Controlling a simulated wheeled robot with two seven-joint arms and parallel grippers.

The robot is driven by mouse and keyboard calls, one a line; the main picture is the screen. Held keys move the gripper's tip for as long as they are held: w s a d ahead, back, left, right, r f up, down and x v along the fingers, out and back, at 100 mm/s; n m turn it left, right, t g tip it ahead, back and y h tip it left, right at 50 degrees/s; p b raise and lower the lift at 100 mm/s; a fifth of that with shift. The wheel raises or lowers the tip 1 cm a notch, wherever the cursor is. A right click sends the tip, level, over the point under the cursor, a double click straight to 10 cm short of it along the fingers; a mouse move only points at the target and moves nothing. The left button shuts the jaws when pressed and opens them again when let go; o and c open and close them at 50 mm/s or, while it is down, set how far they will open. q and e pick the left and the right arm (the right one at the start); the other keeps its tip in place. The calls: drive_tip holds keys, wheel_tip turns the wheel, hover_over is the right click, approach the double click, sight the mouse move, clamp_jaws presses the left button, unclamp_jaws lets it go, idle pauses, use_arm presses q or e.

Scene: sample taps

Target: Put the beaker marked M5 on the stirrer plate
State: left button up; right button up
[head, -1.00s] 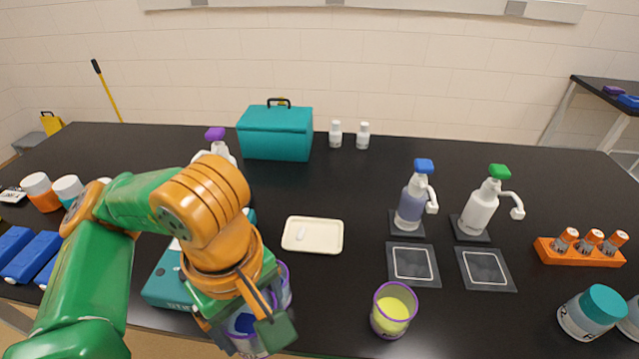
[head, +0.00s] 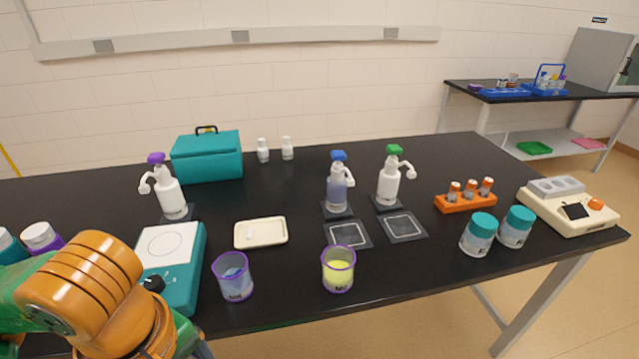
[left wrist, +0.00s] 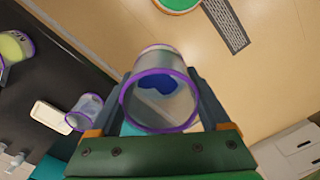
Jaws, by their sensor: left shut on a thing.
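My left gripper (left wrist: 162,88) is shut on a clear purple-rimmed beaker (left wrist: 150,118) with blue contents, seen from above in the left wrist view, over the floor just off the table edge. Its marking does not show. In the head view the gripper and held beaker are mostly cut off at the bottom. The teal stirrer plate (head: 187,276) with its round white top stands at the table's left front, bare. A beaker with pale blue contents (head: 234,280) stands just right of it. A beaker with yellow contents (head: 338,270) stands further right. Their labels are too small to read.
A cream tray (head: 261,234) lies behind the beakers. Dispensers with purple (head: 168,192), blue (head: 337,188) and green (head: 389,183) tops stand further back. Teal-lidded jars (head: 479,236) and an orange rack (head: 465,202) are at the right. The front table between them is clear.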

use_arm(q)
drive_tip(key=shift+s, duration=0.15)
drive_tip(key=shift+d+m, duration=0.1)
drive_tip(key=shift+m, duration=0.2)
drive_tip(key=shift+w+d+f+m, duration=0.1)
drive_tip(key=shift+w+d+m, duration=0.05)
drive_tip(key=shift+w+m, duration=0.35)
drive_tip(key=shift+w+d+f+m, duration=0.1)
drive_tip(key=shift+w+m, duration=0.3)
drive_tip(key=shift+w, duration=0.15)
drive_tip(key=w+f+m, duration=0.3)
drive_tip(key=w+m, duration=0.4)
drive_tip(key=m, duration=0.4)
drive_tip(key=shift+f, duration=0.25)
